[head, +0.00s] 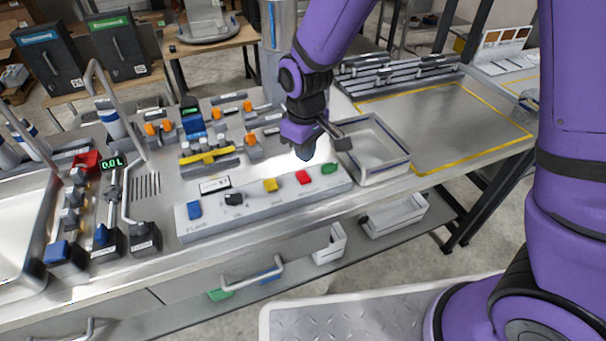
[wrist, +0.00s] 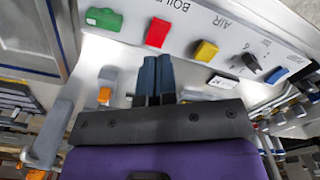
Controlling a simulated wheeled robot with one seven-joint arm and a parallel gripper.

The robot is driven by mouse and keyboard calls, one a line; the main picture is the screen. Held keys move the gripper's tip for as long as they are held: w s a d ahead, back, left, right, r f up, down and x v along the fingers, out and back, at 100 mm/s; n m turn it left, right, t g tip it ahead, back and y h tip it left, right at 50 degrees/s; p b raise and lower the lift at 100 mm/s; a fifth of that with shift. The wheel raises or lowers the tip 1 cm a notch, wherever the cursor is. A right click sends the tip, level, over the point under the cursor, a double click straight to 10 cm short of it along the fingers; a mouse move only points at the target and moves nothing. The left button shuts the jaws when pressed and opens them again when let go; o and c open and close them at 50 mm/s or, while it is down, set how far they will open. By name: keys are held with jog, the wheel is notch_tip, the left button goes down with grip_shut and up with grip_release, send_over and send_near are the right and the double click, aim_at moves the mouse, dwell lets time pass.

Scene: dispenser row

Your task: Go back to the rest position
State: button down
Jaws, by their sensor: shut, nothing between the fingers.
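My gripper (head: 305,152) is above the counter, behind the control panel (head: 215,222), near its right part. In the wrist view my gripper (wrist: 153,62) shows two dark fingers side by side, shut with nothing between them. The panel carries a green switch (head: 329,168), a red switch (head: 303,177), a yellow switch (head: 271,185), a black knob (head: 234,199) and a blue switch (head: 194,209). In the wrist view the red switch (wrist: 157,33) lies just beyond the fingertips and the green one (wrist: 103,18) to the left. I cannot tell how high the fingers are above the panel.
A metal basin (head: 400,168) is right of the panel. A yellow-outlined area (head: 450,125) of the counter is bare. Orange-handled valves (head: 248,138) stand behind the panel. Taps and a display reading 0.0 L (head: 113,162) are at left. White bins (head: 395,215) sit on the lower shelf.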

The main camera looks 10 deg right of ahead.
jog(key=shift+r, duration=0.1)
dwell(0.4)
jog(key=s+d+r+m+t, duration=0.1)
jog(key=s+d+r+m, duration=0.1)
jog(key=d+r, duration=0.6)
jog(key=s+d+r+m+t, duration=0.1)
jog(key=s+d+r+m, duration=0.1)
jog(key=d+r, duration=0.5)
jog(key=s+d+r+m+t, duration=0.1)
jog(key=s+d+r+m, duration=0.1)
jog(key=s+d+r, duration=0.2)
jog(key=s+d+r+m+t, duration=0.2)
jog(key=s+d+r, duration=0.3)
jog(key=s, duration=0.5)
notch_tip(320, 180, up, 2)
jog(key=shift+s+d+r+m, duration=0.2)
jog(key=shift+s+d+m, duration=0.1)
jog(key=shift+m, duration=0.3)
jog(key=shift+w, duration=0.15)
